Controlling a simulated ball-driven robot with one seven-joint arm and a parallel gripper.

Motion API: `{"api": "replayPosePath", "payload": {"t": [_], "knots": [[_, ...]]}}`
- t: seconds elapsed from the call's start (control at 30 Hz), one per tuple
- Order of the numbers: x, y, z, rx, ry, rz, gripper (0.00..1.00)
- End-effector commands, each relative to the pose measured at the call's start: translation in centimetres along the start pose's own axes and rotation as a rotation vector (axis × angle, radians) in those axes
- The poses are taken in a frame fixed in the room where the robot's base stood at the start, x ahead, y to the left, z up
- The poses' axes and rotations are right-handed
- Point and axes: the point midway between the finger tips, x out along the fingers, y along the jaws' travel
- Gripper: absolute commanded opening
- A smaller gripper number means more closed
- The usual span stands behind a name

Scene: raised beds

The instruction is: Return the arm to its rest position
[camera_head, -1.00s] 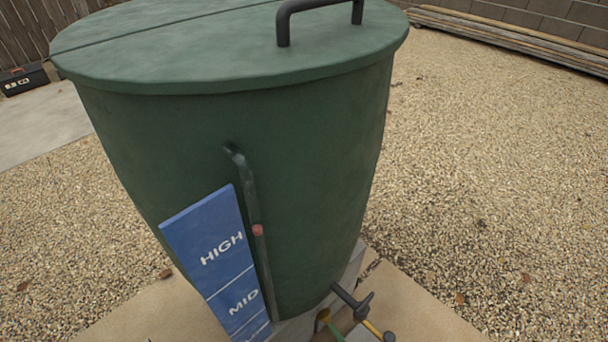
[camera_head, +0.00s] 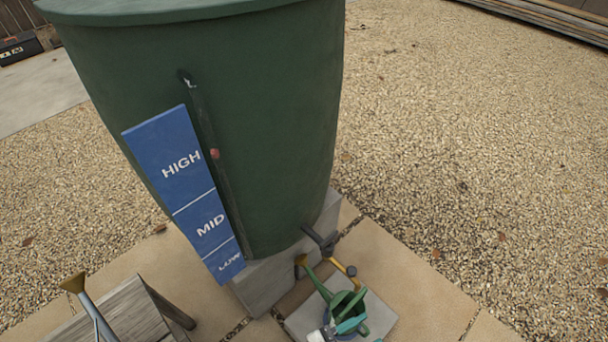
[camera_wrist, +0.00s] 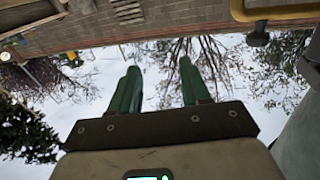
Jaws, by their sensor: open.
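My gripper (camera_wrist: 158,68) shows in the wrist view with its two green fingers apart and nothing between them. The fingers point up the picture against a pale sky with bare branches. I cannot make out the gripper for sure in the head view. At the bottom of that view, teal and white parts overlap a green watering can (camera_head: 325,291), and I cannot tell what they belong to.
A green rain barrel (camera_head: 270,120) stands on a concrete block (camera_head: 268,285), with a blue HIGH-MID-LOW gauge board (camera_head: 185,185) and a brass tap (camera_head: 336,258). A wooden bench (camera_head: 125,318) is at lower left. Open gravel (camera_head: 480,150) lies right.

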Motion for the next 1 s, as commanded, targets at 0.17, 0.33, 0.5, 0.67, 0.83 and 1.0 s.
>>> {"api": "replayPosePath", "payload": {"t": [0.17, 0.33, 0.5, 0.67, 0.83, 1.0], "knots": [[0.9, -0.6, 0.4, 0.018, -0.01, -0.109, 0.47], [1.8, -1.5, 0.9, 0.036, -0.034, -0.254, 0.47], [2.8, -2.6, 1.7, 0.044, -0.084, -0.459, 0.47], [3.4, -3.6, 2.7, 0.02, -0.185, -0.717, 0.47], [3.5, -3.5, 3.8, -0.054, -0.338, -0.952, 0.47], [3.7, -1.9, 4.7, -0.178, -0.525, -1.117, 0.47]]}}
